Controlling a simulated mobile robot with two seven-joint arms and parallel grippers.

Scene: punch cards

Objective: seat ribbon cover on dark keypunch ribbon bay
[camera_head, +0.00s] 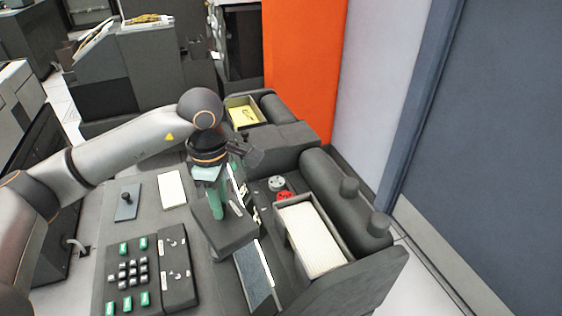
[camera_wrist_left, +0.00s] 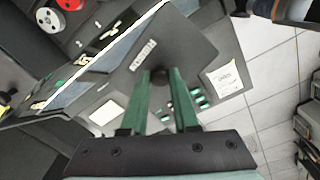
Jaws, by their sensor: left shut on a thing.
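My left gripper (camera_head: 217,208) has green fingers and is shut on the knob of the dark grey ribbon cover (camera_head: 228,240). In the left wrist view the gripper (camera_wrist_left: 166,78) grips a dark round knob, and the cover (camera_wrist_left: 192,42) is a flat dark plate with a small pale label. The dark keypunch's ribbon bay (camera_head: 264,190) lies to the right of the cover, with a grey spool (camera_head: 276,183) and a red spool (camera_head: 285,196) exposed. Both spools show at the upper left of the wrist view. The cover is beside the spools, apart from them. My right gripper is not in view.
A card hopper with a pale card stack (camera_head: 312,238) stands right of the bay. A keypad (camera_head: 131,272) and a white card (camera_head: 171,189) are on the desk at left. An orange panel (camera_head: 303,60) stands behind. A yellow card tray (camera_head: 243,114) is at the far end.

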